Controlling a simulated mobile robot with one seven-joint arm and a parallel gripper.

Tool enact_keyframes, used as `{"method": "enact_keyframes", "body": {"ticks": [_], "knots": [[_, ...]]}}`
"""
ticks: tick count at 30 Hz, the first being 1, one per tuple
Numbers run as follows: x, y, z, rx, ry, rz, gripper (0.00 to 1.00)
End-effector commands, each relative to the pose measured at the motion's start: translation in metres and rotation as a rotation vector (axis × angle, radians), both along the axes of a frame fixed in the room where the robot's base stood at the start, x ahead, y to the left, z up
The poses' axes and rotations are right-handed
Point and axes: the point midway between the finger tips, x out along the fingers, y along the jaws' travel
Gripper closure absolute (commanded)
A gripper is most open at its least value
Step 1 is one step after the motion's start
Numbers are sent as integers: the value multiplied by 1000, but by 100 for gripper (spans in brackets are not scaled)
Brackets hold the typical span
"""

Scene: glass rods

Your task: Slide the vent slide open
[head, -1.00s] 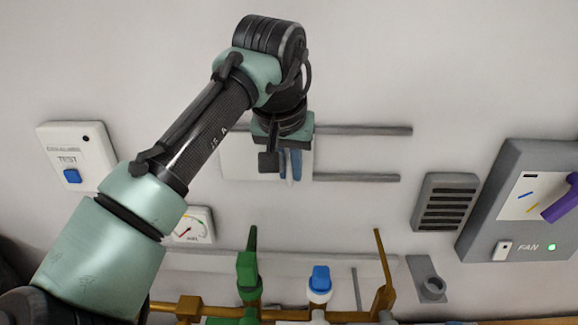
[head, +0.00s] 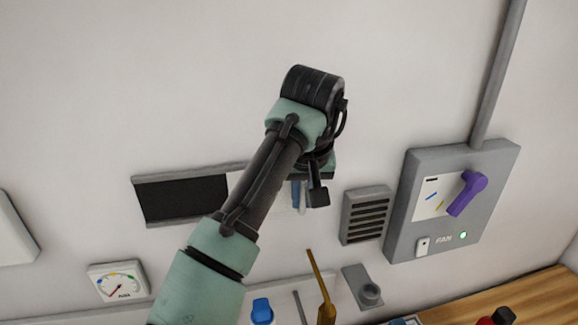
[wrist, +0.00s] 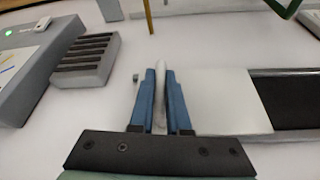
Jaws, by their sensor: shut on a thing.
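The vent slide is a white plate between two grey rails, and part of it shows in the wrist view (wrist: 225,102). In the head view my arm hides most of the plate. A dark vent opening (head: 182,199) is uncovered to the left of the plate; it also shows at the right edge of the wrist view (wrist: 288,98). My gripper (head: 299,194) is at the plate's right part. In the wrist view, its blue fingers (wrist: 160,88) are shut on the slide's pale upright handle (wrist: 159,98).
A grey louvred grille (head: 366,215) is on the wall close to the right of my gripper. Beyond it is a grey fan box (head: 450,200) with a purple lever (head: 466,193). The wall above is clear.

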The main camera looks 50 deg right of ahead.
Motion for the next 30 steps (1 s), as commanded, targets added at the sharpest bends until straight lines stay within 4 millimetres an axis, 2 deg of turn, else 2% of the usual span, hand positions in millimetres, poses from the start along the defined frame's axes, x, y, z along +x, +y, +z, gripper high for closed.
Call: {"method": "enact_keyframes", "body": {"ticks": [7, 8, 12, 13, 23, 26, 30], "knots": [[0, 0, 0, -1, 0, 0, 100], [0, 0, 0, -1, 0, 0, 83], [0, 0, 0, -1, -1, 0, 58], [0, 0, 0, -1, -1, 0, 55], [0, 1, 2, -1, -1, 0, 55], [-2, 3, 10, -2, -3, 0, 55], [-9, 10, 34, -5, -5, -2, 55]]}}
